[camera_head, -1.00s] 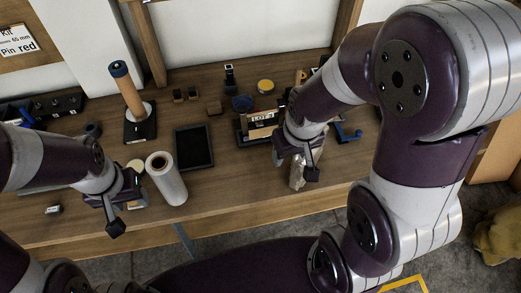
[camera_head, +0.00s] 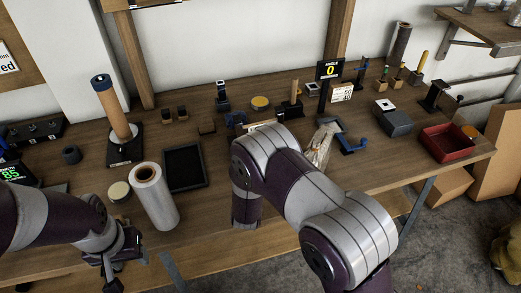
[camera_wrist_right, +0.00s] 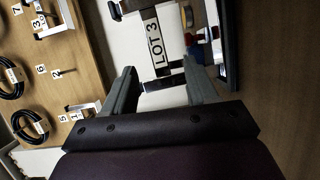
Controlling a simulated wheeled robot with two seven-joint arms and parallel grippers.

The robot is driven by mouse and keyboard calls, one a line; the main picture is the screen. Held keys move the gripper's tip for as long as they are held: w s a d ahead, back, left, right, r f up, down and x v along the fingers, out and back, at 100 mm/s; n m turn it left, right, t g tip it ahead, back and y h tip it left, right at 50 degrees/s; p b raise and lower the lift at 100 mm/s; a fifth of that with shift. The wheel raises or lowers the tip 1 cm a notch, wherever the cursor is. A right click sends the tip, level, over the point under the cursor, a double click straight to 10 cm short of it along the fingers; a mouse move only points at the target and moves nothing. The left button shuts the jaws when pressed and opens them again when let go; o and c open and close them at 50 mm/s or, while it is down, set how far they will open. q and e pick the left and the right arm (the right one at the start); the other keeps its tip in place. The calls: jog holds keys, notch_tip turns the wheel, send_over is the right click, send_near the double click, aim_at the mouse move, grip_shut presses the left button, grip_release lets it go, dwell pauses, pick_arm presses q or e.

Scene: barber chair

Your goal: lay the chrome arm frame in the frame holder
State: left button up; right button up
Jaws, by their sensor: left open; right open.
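I cannot clearly make out the chrome arm frame in either view. A shiny wrapped item (camera_head: 319,146) lies on the bench beside my right arm, but I cannot tell what is in it. A blue bracket-like piece (camera_head: 352,144) lies just right of it; I cannot tell whether it is the frame holder. My left gripper (camera_head: 122,264) is open near the bench's front edge at lower left. My right gripper is hidden behind its arm in the head view. In the right wrist view its fingers (camera_wrist_right: 160,80) are open and empty, with a "LOT 3" label (camera_wrist_right: 157,42) beyond.
A white roll (camera_head: 154,195) stands near my left gripper, beside a black tray (camera_head: 186,167). A tall brown post (camera_head: 113,108) stands behind. A red bin (camera_head: 450,142) and a grey box (camera_head: 394,120) are at right. Bench between them and the blue bracket is fairly clear.

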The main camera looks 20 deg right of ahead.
jog(key=shift+n+h, duration=0.3)
jog(key=p+x, duration=0.1)
jog(key=x, duration=1.1)
jog(key=shift+w+d+r, duration=0.1)
jog(key=shift+w+d, duration=0.05)
grip_shut()
dwell(0.5)
jog(key=shift+r, duration=0.1)
